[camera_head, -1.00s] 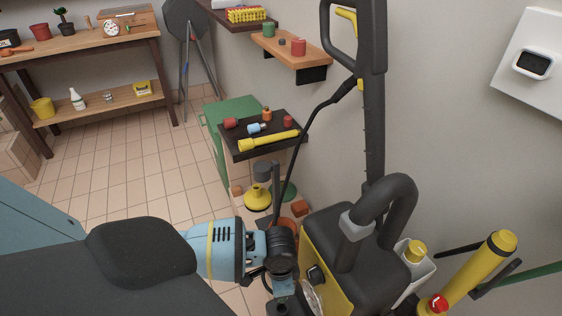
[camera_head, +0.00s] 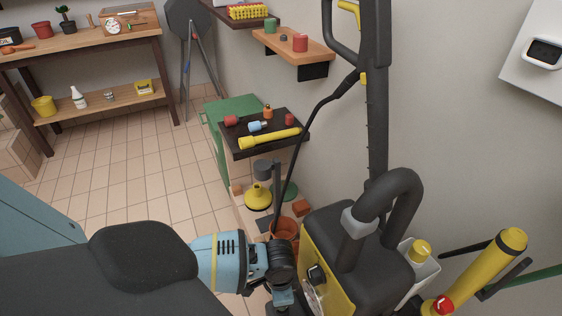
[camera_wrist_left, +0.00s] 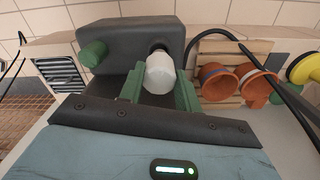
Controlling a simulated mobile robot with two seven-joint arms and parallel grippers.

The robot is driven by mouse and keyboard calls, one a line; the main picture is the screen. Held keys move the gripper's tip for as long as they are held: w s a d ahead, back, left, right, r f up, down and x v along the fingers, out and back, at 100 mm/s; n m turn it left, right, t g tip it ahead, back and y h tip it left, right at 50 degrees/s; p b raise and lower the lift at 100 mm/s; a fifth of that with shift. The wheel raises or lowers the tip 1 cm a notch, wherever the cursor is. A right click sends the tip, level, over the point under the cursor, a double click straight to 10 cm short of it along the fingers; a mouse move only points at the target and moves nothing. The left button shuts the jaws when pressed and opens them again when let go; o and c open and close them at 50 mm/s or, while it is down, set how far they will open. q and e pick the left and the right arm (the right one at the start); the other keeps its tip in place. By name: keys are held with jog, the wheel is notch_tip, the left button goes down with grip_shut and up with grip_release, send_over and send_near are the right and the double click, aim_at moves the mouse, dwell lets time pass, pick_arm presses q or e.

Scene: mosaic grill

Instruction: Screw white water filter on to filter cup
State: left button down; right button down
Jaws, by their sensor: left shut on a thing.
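A white water filter (camera_wrist_left: 160,75) shows in the left wrist view as a short rounded white cylinder. My left gripper (camera_wrist_left: 159,84) is shut on it, with one green finger on each side. The far end of the filter meets or overlaps a dark round part (camera_wrist_left: 158,47) on a dark grey housing (camera_wrist_left: 120,42). I cannot tell whether this part is the filter cup, or whether the two touch. In the head view my left arm reaches down beside a yellow and black machine (camera_head: 330,245); the filter is hidden there. My right gripper is not in view.
A green knob-like cylinder (camera_wrist_left: 93,53) sticks out of the dark housing. Orange pots (camera_wrist_left: 250,85) stand on a wooden slatted surface to the right. In the head view, a black shelf (camera_head: 258,149) holds a yellow flashlight (camera_head: 270,139). Tiled floor (camera_head: 130,180) is clear at left.

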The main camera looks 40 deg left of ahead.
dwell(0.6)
pick_arm(q)
jog(key=shift+p, duration=0.45)
dwell(0.5)
jog(key=shift+p, duration=0.35)
dwell(0.5)
jog(key=shift+p, duration=0.4)
jog(key=shift+f, duration=0.1)
dwell(0.4)
jog(key=shift+f+b, duration=0.4)
jog(key=shift+f, duration=0.3)
